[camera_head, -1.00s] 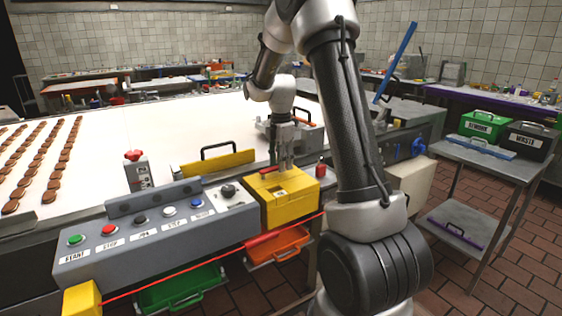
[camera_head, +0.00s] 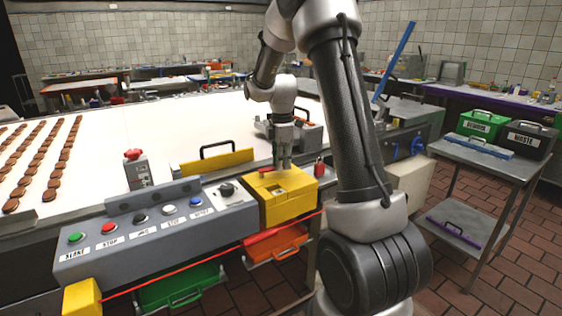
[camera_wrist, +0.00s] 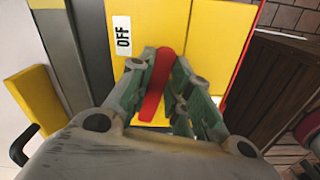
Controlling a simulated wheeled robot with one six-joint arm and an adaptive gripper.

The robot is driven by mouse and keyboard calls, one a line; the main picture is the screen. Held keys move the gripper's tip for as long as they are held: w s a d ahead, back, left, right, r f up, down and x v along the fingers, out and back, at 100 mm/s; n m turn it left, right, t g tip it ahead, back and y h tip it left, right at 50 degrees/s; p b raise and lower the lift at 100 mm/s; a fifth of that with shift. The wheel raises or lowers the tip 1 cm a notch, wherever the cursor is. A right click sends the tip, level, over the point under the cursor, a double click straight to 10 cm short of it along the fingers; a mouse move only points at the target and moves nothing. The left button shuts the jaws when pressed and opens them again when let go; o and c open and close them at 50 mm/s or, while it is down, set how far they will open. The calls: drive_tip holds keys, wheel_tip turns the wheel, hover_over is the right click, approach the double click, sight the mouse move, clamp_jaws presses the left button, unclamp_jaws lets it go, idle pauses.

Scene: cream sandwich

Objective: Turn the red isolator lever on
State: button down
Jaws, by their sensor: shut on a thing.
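The red isolator lever (camera_wrist: 157,85) shows in the wrist view on the face of a yellow box (camera_wrist: 215,38). An OFF label (camera_wrist: 122,35) is on the box beside the lever's upper end. My gripper (camera_wrist: 165,80) is shut on the lever, with a finger on each side of it. The lever lies slightly slanted, its top leaning right. In the head view my gripper (camera_head: 283,160) is over the top of the yellow box (camera_head: 287,208), and the lever is hidden there.
A grey control panel (camera_head: 160,238) with several coloured buttons and a black knob adjoins the box on the left. A red cord (camera_head: 170,284) runs along its front. A yellow guard with a black handle (camera_head: 217,160) stands behind, by the white belt (camera_head: 190,120).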

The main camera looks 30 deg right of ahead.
drive_tip(key=s+m, duration=0.1)
drive_tip(key=m, duration=0.1)
drive_tip(key=s+a+m, duration=0.1)
drive_tip(key=m, duration=0.1)
drive_tip(key=shift+s+m, duration=0.25)
drive_tip(key=shift+m, duration=0.05)
drive_tip(key=s+a+m, duration=0.1)
drive_tip(key=m, duration=0.1)
drive_tip(key=s+a+m, duration=0.1)
drive_tip(key=m, duration=0.1)
drive_tip(key=shift+m, duration=0.3)
drive_tip(key=a+m, duration=0.2)
drive_tip(key=m, duration=0.1)
drive_tip(key=shift+s, duration=0.4)
drive_tip(key=shift+s+a+m, duration=0.1)
drive_tip(key=shift+a+m, duration=0.35)
drive_tip(key=shift+m, duration=0.35)
drive_tip(key=shift+a+m, duration=0.4)
drive_tip(key=shift+m, duration=0.4)
drive_tip(key=c, duration=1.3)
unclamp_jaws()
drive_tip(key=shift+r, duration=0.1)
